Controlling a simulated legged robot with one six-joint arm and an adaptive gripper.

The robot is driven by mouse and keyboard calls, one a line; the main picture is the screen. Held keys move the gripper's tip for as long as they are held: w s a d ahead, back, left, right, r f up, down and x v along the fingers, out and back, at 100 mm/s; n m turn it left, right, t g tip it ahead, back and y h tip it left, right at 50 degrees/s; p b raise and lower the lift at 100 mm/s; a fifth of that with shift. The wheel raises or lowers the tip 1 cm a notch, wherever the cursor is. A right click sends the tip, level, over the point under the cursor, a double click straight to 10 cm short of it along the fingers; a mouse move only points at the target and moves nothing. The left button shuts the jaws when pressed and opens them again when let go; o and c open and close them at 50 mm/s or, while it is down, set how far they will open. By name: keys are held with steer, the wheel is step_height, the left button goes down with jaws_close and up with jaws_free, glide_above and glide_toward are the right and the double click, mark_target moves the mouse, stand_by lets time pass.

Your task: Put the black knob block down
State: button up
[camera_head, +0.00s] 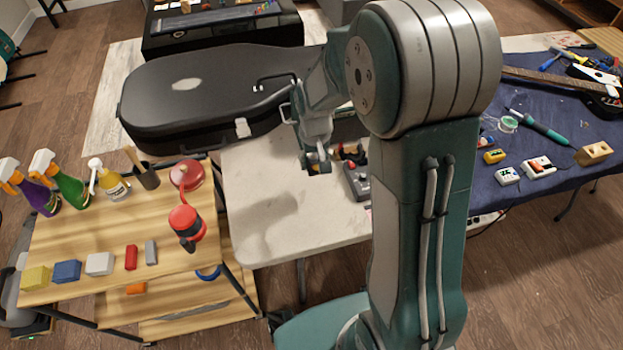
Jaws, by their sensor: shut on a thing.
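My gripper (318,165) hangs over the white table (262,200), pointing down, to the left of my big arm link. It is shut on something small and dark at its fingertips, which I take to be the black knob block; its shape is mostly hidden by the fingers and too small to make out. A gap between the held thing and the tabletop cannot be judged clearly. The front left part of the white table is bare.
A grey device with red and black tops (357,180) stands just right of my gripper, partly behind my arm. A black guitar case (190,95) lies behind. A wooden cart (85,235) with bottles and blocks is left. A blue-covered bench (540,190) with tools is right.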

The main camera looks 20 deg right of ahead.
steer(key=s, duration=1.5)
glide_above(326, 196)
step_height(326, 196, down, 10)
steer(key=shift+s+r, duration=0.15)
steer(key=shift+r, duration=0.05)
steer(key=shift+f, duration=1.65)
steer(key=o, duration=1.1)
steer(key=shift+f, duration=0.1)
steer(key=shift+o, duration=0.2)
